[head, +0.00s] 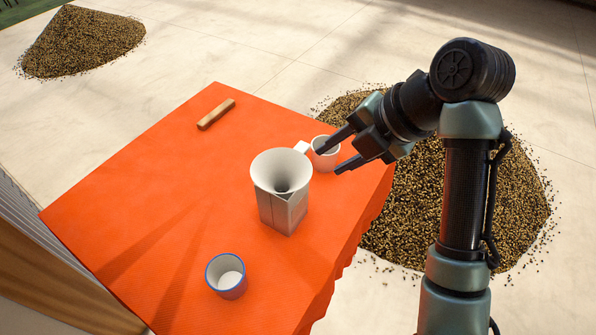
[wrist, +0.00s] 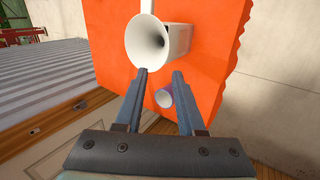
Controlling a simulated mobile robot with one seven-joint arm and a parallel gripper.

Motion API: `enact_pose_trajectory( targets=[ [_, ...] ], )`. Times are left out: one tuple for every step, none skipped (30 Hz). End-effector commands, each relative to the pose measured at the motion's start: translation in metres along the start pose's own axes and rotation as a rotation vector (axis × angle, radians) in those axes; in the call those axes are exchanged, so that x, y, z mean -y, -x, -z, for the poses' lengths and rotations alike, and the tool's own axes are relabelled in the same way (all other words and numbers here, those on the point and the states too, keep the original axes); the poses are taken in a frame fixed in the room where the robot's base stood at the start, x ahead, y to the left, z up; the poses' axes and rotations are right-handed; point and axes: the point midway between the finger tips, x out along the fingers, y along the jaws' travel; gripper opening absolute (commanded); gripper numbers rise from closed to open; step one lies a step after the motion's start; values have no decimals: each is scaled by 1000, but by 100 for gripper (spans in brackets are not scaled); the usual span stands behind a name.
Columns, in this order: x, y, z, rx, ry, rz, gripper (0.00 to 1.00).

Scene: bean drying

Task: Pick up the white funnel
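The white funnel (head: 281,167) rests with its wide mouth up in the top of a grey square-sided container (head: 283,212) on the orange-covered table. In the wrist view, the funnel (wrist: 147,42) lies beyond the fingertips, with its round mouth facing the camera. My gripper (head: 328,161) is open and empty, to the right of the funnel and apart from it in the head view. Its two fingers (wrist: 160,72) are spread in the wrist view. The funnel's spout is hidden in the container.
A white mug (head: 325,160) stands close behind my fingers. A blue-rimmed cup (head: 227,276) stands at the table's near side. A wooden block (head: 216,114) lies at the far side of the orange cloth (head: 140,190). Bean piles lie on the floor (head: 85,42).

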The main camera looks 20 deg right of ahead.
Motion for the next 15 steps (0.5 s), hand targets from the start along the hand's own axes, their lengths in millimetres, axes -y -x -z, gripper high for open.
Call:
enact_pose_trajectory(
  targets=[
    [4, 1, 0, -16, 17, 10, 38],
    [6, 0, 1, -22, 24, 14, 38],
    [7, -3, 2, -28, 32, 16, 38],
    [8, -6, 2, -29, 34, 17, 38],
    [8, -10, 2, -29, 34, 16, 38],
    [7, -16, 3, -31, 36, 15, 38],
    [8, -21, 3, -31, 35, 15, 38],
    [8, -26, 4, -32, 33, 16, 38],
    [8, -33, 4, -32, 34, 16, 38],
    [8, -37, 3, -30, 35, 15, 38],
    [8, -41, 3, -29, 34, 14, 38],
    [8, -47, 3, -29, 34, 14, 38],
    [8, -51, 3, -29, 34, 15, 38],
    [9, -54, 3, -29, 33, 15, 38],
    [8, -59, 4, -30, 31, 16, 38]
  ],
)
